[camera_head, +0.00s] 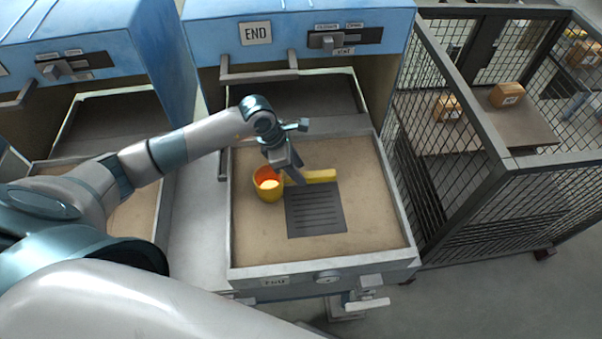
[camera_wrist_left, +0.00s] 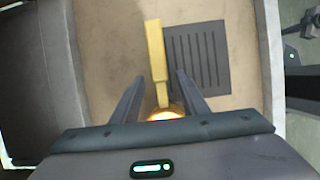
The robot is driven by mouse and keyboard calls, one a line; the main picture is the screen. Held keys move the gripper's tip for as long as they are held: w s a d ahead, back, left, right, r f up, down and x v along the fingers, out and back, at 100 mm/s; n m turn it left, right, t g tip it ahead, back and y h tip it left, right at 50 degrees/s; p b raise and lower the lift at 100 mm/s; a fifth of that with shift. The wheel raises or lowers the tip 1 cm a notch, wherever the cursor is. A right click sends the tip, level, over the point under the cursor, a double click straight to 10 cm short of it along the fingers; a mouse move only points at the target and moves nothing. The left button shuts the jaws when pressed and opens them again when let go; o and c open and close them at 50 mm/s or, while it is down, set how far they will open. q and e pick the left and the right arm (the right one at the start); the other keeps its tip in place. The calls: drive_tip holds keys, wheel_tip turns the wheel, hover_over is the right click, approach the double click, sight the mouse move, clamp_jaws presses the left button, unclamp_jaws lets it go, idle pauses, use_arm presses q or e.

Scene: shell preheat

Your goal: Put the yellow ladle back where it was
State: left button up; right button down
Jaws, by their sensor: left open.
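The yellow ladle lies in the sand-coloured tray under the END machine. Its round cup (camera_head: 267,190) is at the left of a dark slotted plate, with an orange inside and a bright glow in it. Its flat handle (camera_head: 322,176) points right along the plate's far edge. My left gripper (camera_head: 296,175) is over the ladle near where the handle meets the cup. In the left wrist view its two fingers (camera_wrist_left: 158,85) are apart, with the handle (camera_wrist_left: 155,50) between and beyond them. The cup is mostly hidden behind the gripper body there. My right gripper is not in view.
The slotted plate (camera_head: 315,209) lies in the tray (camera_head: 408,245), whose raised rim surrounds it. The blue END machine (camera_head: 210,32) stands behind. A mesh cage (camera_head: 490,200) with boxes is at the right. The tray's front area is clear.

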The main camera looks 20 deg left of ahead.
sight(286, 178)
use_arm(q)
drive_tip(key=b+v, duration=0.2)
drive_tip(key=v, duration=0.7)
drive_tip(key=shift+r, duration=0.2)
